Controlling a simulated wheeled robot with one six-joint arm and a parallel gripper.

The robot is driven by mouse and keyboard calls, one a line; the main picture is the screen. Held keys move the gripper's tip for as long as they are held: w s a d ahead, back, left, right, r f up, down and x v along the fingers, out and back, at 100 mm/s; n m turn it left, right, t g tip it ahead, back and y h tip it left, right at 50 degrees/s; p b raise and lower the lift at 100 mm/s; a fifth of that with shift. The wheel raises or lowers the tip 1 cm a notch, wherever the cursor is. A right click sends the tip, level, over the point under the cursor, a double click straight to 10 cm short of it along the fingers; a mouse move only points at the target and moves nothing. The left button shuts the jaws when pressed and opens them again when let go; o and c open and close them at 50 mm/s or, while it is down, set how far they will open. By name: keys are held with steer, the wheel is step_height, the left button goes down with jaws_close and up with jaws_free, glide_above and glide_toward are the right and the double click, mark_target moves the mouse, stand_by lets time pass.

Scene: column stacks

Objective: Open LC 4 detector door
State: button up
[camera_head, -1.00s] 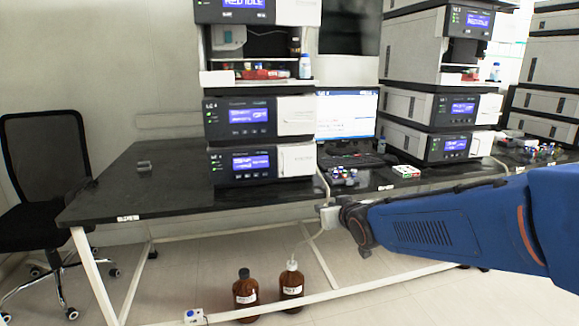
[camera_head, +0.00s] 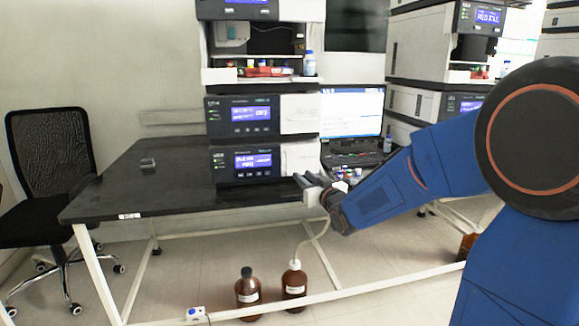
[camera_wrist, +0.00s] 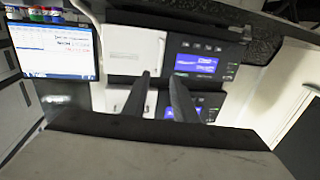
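The LC 4 stack stands on the dark bench in the head view. Its lower module (camera_head: 245,164) has a blue screen at left and a plain white door (camera_head: 300,157) at right, which looks shut. The module above it (camera_head: 243,115) has a similar shut white door (camera_head: 299,113). I cannot read which one is the detector. My gripper (camera_head: 306,181) is just below and in front of the lower door. In the upside-down wrist view, my gripper (camera_wrist: 160,77) shows two separated fingers, empty, pointing toward the white doors (camera_wrist: 135,50). Contact is not visible.
A monitor (camera_head: 352,112) and keyboard (camera_head: 350,160) stand right of the stack. More instrument stacks (camera_head: 418,57) are further right. Two brown bottles (camera_head: 294,285) stand on the floor below the bench.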

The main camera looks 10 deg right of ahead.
mark_target(301, 161)
steer(key=w+a, duration=0.2)
steer(key=w, duration=1)
steer(key=shift+a, duration=0.2)
jaws_close()
stand_by(1.0)
